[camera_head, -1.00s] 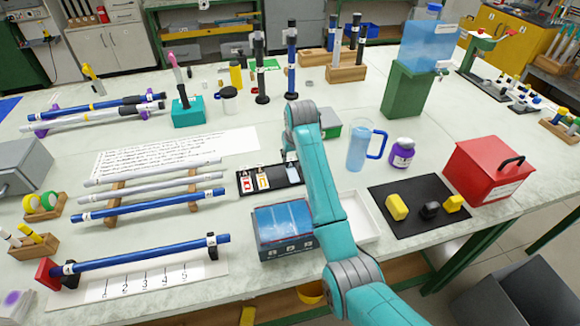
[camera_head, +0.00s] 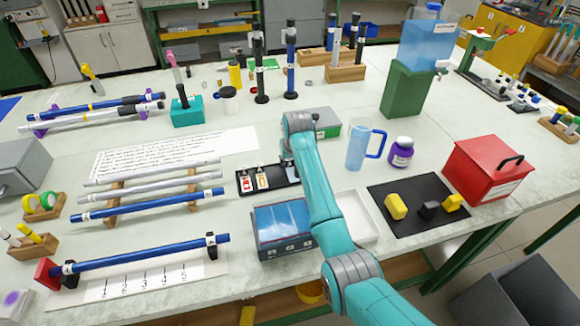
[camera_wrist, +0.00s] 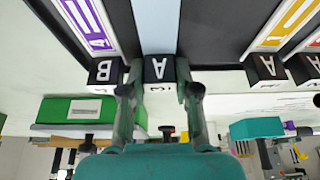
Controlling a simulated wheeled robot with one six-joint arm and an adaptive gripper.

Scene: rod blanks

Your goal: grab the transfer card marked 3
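The black card tray (camera_head: 251,191) lies mid-table. In it a red-edged card (camera_head: 246,184) and an orange-edged card (camera_head: 262,181) show; its right end is behind my arm. In the wrist view, a pale blue card (camera_wrist: 156,25) lies between a purple-edged card (camera_wrist: 86,20) and a yellow-edged card (camera_wrist: 290,22). No 3 is legible on any card.
A blue-topped box (camera_head: 283,222) stands in front of the tray, with a white tray (camera_head: 355,215) to its right. A jug (camera_head: 358,147) stands to the right.

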